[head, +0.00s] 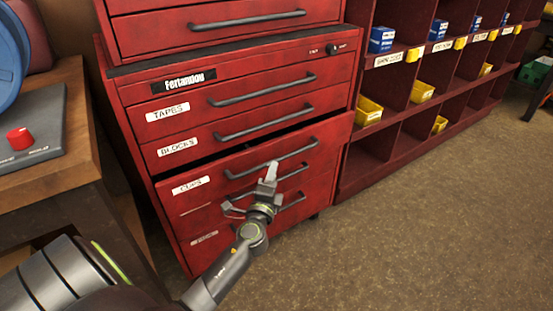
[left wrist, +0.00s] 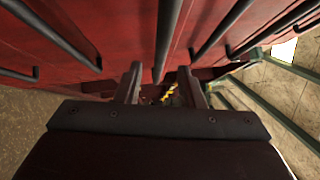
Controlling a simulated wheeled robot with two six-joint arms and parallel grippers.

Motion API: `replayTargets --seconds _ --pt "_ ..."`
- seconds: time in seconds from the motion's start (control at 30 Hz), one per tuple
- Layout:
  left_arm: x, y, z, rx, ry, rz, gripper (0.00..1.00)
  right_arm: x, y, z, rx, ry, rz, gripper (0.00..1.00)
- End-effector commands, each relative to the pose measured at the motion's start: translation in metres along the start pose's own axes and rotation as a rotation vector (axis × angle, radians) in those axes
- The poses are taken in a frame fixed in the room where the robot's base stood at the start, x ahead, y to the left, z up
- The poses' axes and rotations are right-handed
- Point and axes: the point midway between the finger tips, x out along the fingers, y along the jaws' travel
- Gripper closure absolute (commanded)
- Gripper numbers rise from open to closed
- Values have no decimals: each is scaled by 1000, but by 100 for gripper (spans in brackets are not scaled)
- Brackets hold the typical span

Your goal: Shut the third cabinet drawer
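The red tool cabinet (head: 235,110) stands at centre in the head view. Its third drawer (head: 215,180), under the one labelled BLOCKS, sticks out a little, with a dark gap along its top edge. The third drawer's bar handle (head: 290,155) runs across its front. My left gripper (head: 268,172) is at this drawer's front, overlapping the handle's middle. In the left wrist view my left gripper (left wrist: 158,85) has its fingers apart, with a handle bar (left wrist: 168,35) reaching toward the space between them. Contact cannot be told. My right gripper is not in view.
A wooden bench (head: 75,130) with a grey device and red knob stands left of the cabinet. Red shelving (head: 380,150) with blue and yellow bins (head: 368,110) stands to the right. The brown floor (head: 430,230) at front right is clear.

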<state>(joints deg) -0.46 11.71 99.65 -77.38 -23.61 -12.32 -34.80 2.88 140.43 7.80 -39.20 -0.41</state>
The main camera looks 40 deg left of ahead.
Motion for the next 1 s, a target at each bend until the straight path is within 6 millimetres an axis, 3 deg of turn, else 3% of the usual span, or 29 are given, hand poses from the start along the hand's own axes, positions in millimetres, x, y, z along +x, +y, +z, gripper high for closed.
replayTargets --seconds 0.1,0.3,0.73,1.0 --pt "25 -1 0 1 1 -3 65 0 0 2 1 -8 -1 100" --pt "50 0 0 2 1 -1 65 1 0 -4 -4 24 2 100" --pt "60 0 0 0 0 0 65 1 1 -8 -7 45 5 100" --pt "59 0 0 0 0 0 99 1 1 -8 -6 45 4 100"
